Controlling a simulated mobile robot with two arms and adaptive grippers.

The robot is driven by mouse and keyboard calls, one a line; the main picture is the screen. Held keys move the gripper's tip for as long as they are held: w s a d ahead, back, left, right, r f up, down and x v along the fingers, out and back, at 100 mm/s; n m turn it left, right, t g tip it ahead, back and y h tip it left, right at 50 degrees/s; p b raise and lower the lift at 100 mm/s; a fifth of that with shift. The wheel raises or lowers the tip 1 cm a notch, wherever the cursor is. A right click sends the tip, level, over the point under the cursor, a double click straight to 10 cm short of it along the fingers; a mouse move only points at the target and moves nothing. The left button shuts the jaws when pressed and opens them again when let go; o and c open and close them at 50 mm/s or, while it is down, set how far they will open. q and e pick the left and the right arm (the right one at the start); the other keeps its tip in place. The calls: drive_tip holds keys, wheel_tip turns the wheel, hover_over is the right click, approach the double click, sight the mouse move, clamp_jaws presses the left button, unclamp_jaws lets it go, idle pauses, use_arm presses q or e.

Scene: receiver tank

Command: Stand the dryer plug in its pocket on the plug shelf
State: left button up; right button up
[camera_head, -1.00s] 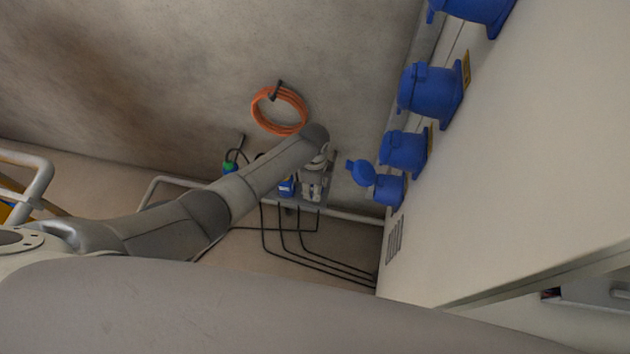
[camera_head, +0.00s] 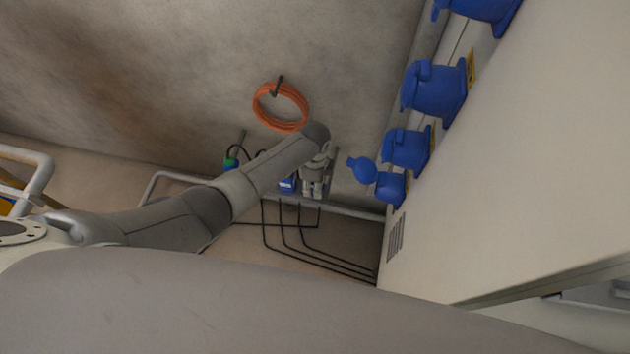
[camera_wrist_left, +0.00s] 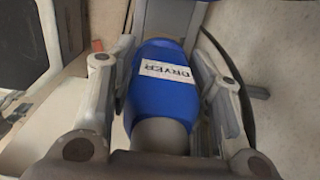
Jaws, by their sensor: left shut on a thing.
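The blue dryer plug (camera_wrist_left: 155,100), with a white DRYER label and a grey end, fills the middle of the left wrist view. My left gripper (camera_wrist_left: 166,65) is shut on it, one finger on each side. In the head view my left gripper (camera_head: 314,184) is at the wall near the plug shelf (camera_head: 296,205), and the arm hides part of the shelf. A small blue item (camera_head: 287,186) shows beside the gripper; I cannot tell whether it is the held plug. The pocket is not clearly visible. My right gripper is not in view.
Blue sockets (camera_head: 432,90) line the pale cabinet (camera_head: 530,170) to the right of the arm. An orange cable coil (camera_head: 280,106) hangs on the wall above. A green plug (camera_head: 231,163) is left of the shelf. Black cables (camera_head: 282,232) hang below.

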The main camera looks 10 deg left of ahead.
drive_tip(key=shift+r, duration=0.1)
use_arm(q)
drive_tip(key=shift+f, duration=0.2)
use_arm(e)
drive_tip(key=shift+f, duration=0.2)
use_arm(q)
drive_tip(key=shift+f+b, duration=0.25)
drive_tip(key=shift+b, duration=0.05)
drive_tip(key=shift+f+b, duration=0.3)
drive_tip(key=shift+f, duration=0.1)
drive_tip(key=shift+f+b, duration=0.35)
drive_tip(key=shift+f, duration=0.05)
drive_tip(key=o, duration=1.2)
drive_tip(key=shift+r, duration=4.1)
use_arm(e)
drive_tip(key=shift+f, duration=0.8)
